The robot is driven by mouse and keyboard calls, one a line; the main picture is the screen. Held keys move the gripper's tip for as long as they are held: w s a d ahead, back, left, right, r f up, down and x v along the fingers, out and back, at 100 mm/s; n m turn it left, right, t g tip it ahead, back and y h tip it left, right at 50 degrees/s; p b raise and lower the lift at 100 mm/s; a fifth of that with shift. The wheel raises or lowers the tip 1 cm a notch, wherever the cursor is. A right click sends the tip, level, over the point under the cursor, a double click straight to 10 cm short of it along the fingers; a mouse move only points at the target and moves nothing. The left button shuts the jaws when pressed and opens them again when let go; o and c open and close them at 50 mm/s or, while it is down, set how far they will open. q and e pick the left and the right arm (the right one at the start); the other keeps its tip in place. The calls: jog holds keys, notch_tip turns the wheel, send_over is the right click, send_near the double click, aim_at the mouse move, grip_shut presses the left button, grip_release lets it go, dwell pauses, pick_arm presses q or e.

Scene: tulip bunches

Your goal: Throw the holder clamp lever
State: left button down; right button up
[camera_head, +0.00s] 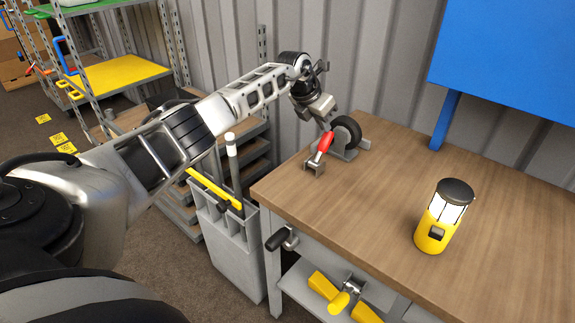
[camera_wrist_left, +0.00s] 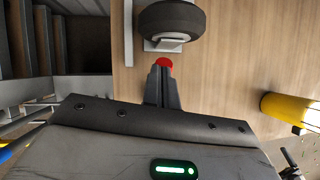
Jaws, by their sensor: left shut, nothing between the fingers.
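The holder (camera_head: 345,154) is a grey metal piece near the back left corner of the wooden bench, with a black wheel (camera_head: 347,132) upright in it. Its clamp lever has a red handle (camera_head: 324,146) tilted upward above a grey clamp base (camera_head: 314,167). My left gripper (camera_head: 327,124) is shut and empty at the upper end of the red handle. In the left wrist view the shut fingers (camera_wrist_left: 163,80) point at the red tip (camera_wrist_left: 165,62), just in front of the wheel (camera_wrist_left: 170,20). I cannot tell whether they touch it. My right gripper is not in view.
A yellow lantern (camera_head: 443,216) stands on the bench (camera_head: 390,190) to the right. A blue board (camera_head: 510,60) rises behind. A grey bin (camera_head: 232,235) with long tools stands left of the bench. The bench top between clamp and lantern is clear.

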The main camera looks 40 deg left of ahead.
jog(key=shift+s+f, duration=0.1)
pick_arm(q)
notch_tip(320, 180, up, 13)
jog(key=s+a+p, duration=0.1)
jog(key=a+p, duration=0.1)
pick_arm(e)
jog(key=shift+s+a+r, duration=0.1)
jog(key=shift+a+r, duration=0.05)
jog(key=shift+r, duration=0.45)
